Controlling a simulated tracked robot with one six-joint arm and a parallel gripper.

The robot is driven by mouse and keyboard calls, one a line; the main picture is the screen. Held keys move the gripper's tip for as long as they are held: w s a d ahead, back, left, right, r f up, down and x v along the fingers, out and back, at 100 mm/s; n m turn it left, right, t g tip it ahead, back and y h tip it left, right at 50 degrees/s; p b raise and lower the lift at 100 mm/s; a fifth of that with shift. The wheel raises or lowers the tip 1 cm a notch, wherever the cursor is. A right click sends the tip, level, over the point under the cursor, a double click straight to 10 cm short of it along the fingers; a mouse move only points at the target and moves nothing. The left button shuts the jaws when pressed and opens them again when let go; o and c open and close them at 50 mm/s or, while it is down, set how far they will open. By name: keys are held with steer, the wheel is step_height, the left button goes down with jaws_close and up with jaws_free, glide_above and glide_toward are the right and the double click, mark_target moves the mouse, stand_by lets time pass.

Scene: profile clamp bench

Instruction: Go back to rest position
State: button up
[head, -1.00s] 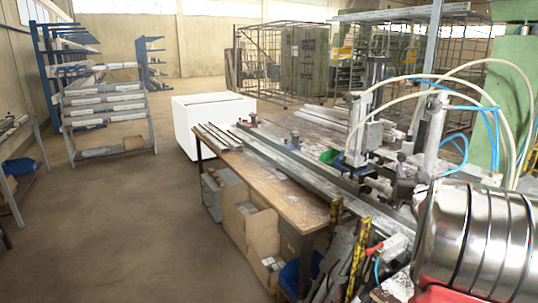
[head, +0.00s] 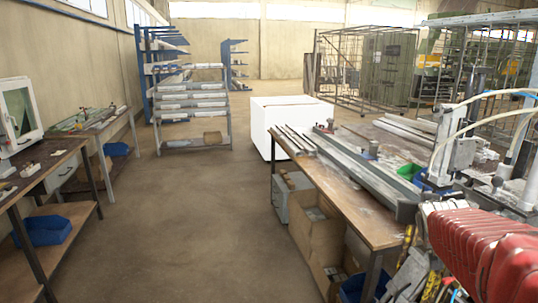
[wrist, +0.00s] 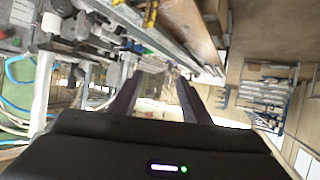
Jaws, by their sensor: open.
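My gripper (wrist: 158,98) shows in the wrist view, with its two dark fingers apart and nothing between them. The wrist view is rolled, so the bench and the shelving appear turned on their side. The workbench (head: 376,226) with the clamp stands on the right in the head view. Metal profiles (head: 352,166) lie along its top. The gripper itself does not show in the head view. A red ribbed shape and a part of a shiny arm fill the lower right there, and I cannot tell exactly what they are.
A white box (head: 277,135) stands behind the bench. Open floor (head: 185,240) runs down the middle. Side tables with a blue bin (head: 42,230) stand at the left. A profile rack (head: 192,115) and blue shelving (head: 146,60) stand at the back. A wire cage (head: 335,75) is behind the bench.

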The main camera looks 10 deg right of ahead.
steer(key=s+a+f+n+g+y, duration=0.1)
steer(key=s+a+f+n+y, duration=0.1)
steer(key=s+a, duration=0.5)
steer(key=s+a+f+n+g+y, duration=0.2)
steer(key=s+a+f, duration=0.3)
steer(key=a, duration=0.8)
steer(key=s+a+f+n+g+y, duration=0.1)
steer(key=s+a+f+g+y, duration=0.1)
steer(key=s+a, duration=0.8)
steer(key=shift+a+f+n+y, duration=0.4)
steer(key=shift+a+f, duration=0.2)
steer(key=shift+f, duration=0.25)
steer(key=shift+s, duration=0.1)
steer(key=shift+c, duration=0.4)
steer(key=shift+c, duration=1.1)
